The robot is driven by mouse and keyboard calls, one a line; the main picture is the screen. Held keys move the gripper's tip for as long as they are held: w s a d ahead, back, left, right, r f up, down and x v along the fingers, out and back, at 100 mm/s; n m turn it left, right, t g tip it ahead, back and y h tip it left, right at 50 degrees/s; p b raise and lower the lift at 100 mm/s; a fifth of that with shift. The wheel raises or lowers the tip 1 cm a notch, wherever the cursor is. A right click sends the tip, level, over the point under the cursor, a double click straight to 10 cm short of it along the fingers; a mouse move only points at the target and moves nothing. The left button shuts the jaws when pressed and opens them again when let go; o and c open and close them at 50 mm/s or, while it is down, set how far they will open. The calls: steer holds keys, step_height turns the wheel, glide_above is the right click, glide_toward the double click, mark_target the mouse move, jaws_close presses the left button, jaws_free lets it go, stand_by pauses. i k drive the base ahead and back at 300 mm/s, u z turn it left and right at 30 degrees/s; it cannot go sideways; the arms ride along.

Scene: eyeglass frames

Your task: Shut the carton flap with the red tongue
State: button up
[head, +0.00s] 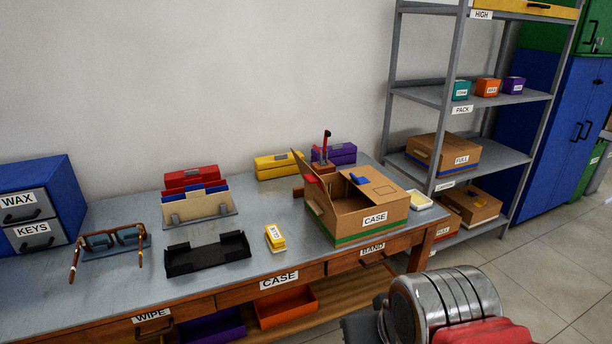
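The open carton (365,225), labelled CASE with a green stripe along its base, stands on the right part of the workbench. A flap with a red tongue (312,178) is at its left side, raised and leaning outward. A flap with a blue tongue (358,180) lies about flat over the right part of the top. A dark opening shows between the two flaps. The inside is mostly hidden. My gripper is not in view; only a metal and red part, which seems to be my arm, shows at the bottom right.
On the grey bench (120,290) are brown glasses (110,240), a black tray (207,255), a yellow box (275,238), a file holder (200,207) and a red upright item (326,150) behind the carton. A white dish (418,200) sits right of it. A shelf rack (455,98) stands at right.

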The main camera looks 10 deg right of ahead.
mark_target(316, 182)
steer(key=k, duration=1.3)
steer(key=z, duration=0.2)
steer(key=i, duration=1.4)
steer(key=u, duration=0.7)
steer(key=i, duration=0.5)
steer(key=u, duration=0.45)
